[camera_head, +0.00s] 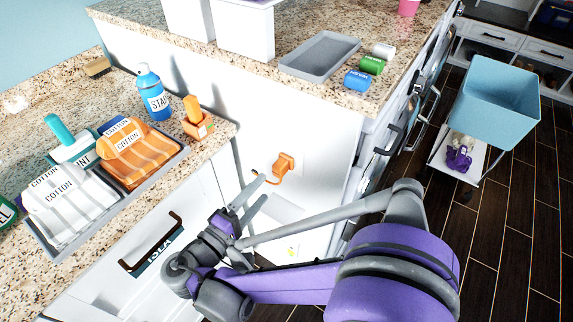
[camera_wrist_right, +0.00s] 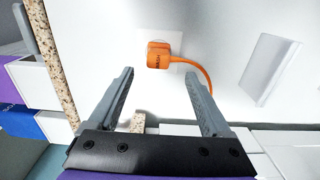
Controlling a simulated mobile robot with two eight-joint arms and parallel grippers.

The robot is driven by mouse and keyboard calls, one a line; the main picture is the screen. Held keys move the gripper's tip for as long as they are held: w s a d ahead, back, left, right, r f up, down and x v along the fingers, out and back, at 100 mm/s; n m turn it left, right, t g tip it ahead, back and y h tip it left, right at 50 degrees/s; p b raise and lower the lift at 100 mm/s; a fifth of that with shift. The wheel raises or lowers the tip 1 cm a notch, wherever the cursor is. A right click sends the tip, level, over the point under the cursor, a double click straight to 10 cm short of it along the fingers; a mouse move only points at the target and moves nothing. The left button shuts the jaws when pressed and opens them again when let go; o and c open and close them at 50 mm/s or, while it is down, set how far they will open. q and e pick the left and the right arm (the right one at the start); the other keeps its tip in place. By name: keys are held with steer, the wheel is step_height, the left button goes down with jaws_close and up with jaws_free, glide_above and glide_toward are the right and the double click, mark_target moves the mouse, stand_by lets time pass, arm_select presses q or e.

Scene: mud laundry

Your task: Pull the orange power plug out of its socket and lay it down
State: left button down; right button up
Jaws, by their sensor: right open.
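The orange plug (camera_head: 284,163) sits in a socket on the white side panel of the counter, with its orange cord curving down beside it. In the right wrist view the plug (camera_wrist_right: 158,55) shows dark lettering, and a pale socket plate (camera_wrist_right: 177,42) shows at its edge. My right gripper (camera_head: 252,190) is in front of the panel, a little left of and below the plug. In the wrist view the open fingers (camera_wrist_right: 160,78) point toward the plug, apart from it, with nothing between them. My left gripper is not in view.
The granite counter (camera_head: 218,133) at left holds a grey tray (camera_head: 66,252) of folded cloths, a blue bottle (camera_head: 154,95) and an orange container (camera_head: 197,122). A grey tray (camera_head: 320,55) and small cans lie on the higher counter. A teal bin (camera_head: 500,95) stands at right.

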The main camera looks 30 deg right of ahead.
mark_target(276, 173)
steer(key=shift+s+a+r, duration=0.1)
steer(key=shift+a+r, duration=0.05)
steer(key=shift+x, duration=4.55)
jaws_close()
steer(key=shift+a, duration=0.1)
steer(key=shift+v, duration=2.95)
